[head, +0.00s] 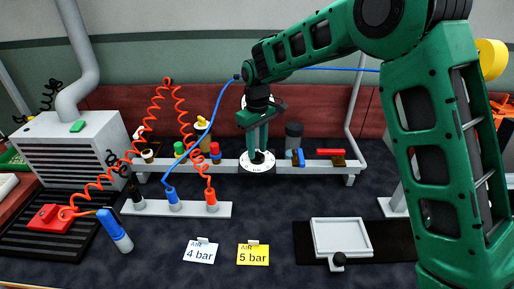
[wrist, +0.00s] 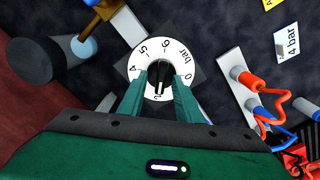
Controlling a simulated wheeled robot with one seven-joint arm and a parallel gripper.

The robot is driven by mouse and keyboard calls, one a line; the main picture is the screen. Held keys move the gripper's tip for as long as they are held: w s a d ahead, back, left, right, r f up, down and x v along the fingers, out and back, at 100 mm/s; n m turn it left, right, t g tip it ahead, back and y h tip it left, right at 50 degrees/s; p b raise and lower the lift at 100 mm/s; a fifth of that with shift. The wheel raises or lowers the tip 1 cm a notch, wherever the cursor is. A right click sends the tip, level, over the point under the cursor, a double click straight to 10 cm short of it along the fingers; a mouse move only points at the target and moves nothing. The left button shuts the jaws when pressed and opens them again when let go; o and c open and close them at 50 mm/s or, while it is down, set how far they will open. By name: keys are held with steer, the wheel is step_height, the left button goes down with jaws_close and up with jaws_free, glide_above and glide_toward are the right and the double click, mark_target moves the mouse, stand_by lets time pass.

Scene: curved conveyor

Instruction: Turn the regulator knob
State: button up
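The regulator is a white round dial (wrist: 157,47) with a black knob (wrist: 160,72) at its centre. In the head view the dial (head: 257,168) sits on the grey rail in the middle of the bench. The knob's lower end points near the 2 mark in the wrist view; the exact reading is partly hidden. My gripper (wrist: 160,76) reaches down over the dial, one green finger on each side of the knob. The fingers are apart, and firm contact with the knob is not visible. In the head view my gripper (head: 258,150) is directly above the dial.
A white "4 bar" card (head: 200,252) and a yellow "5 bar" card (head: 253,255) stand in front. Coloured valves (head: 215,153) and a dark cylinder (head: 293,135) flank the dial on the rail (head: 230,165). A coiled red hose (head: 180,105) and blue hose (head: 215,110) hang left.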

mark_target(257, 151)
step_height(257, 151, up, 11)
stand_by(0.6)
steer(key=shift+f, duration=0.1)
